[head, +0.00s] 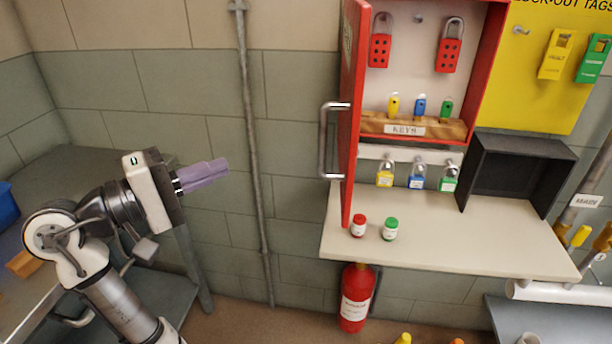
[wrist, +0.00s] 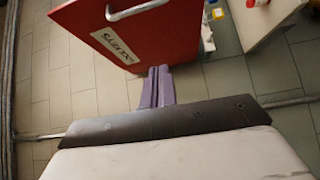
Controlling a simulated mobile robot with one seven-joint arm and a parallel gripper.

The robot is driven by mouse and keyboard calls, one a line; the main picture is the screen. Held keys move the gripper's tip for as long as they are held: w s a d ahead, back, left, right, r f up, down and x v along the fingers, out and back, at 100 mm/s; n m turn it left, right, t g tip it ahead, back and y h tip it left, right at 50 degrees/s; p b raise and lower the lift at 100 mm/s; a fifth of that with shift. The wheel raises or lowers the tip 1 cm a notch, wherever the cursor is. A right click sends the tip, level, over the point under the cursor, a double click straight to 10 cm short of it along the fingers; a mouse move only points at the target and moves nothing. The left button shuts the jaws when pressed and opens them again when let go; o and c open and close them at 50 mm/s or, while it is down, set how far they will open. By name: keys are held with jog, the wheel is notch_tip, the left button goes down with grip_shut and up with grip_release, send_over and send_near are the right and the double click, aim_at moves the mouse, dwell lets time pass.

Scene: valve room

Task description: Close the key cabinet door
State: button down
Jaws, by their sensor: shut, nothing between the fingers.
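The red key cabinet (head: 488,60) hangs on the wall with its door open. The red door (head: 351,120) sticks out toward me, seen nearly edge-on, with a silver bar handle (head: 326,140) on its left face. In the wrist view, the door (wrist: 125,45) fills the upper middle, with its handle (wrist: 138,8) at the top and a label on it. My gripper (head: 226,166) is shut and empty, left of the door and apart from it in the head view. In the wrist view, my purple fingers (wrist: 160,70) point toward the door's edge.
Inside the cabinet are red padlocks (head: 449,45) and a wooden key rack (head: 415,127). Below, a shelf (head: 455,232) carries a red-capped jar (head: 358,226), a green-capped jar (head: 390,229) and a black open box (head: 517,170). A fire extinguisher (head: 355,298) stands underneath. A vertical pipe (head: 254,150) runs behind my gripper.

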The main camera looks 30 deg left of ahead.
jog(key=w+d+g+p, duration=0.1)
jog(key=w+d+p, duration=0.3)
jog(key=w+d, duration=0.3)
jog(key=shift+w+d+f+h, duration=0.25)
jog(key=shift+d+f+h, duration=0.15)
jog(key=shift+d, duration=1.4)
jog(key=shift+d, duration=0.2)
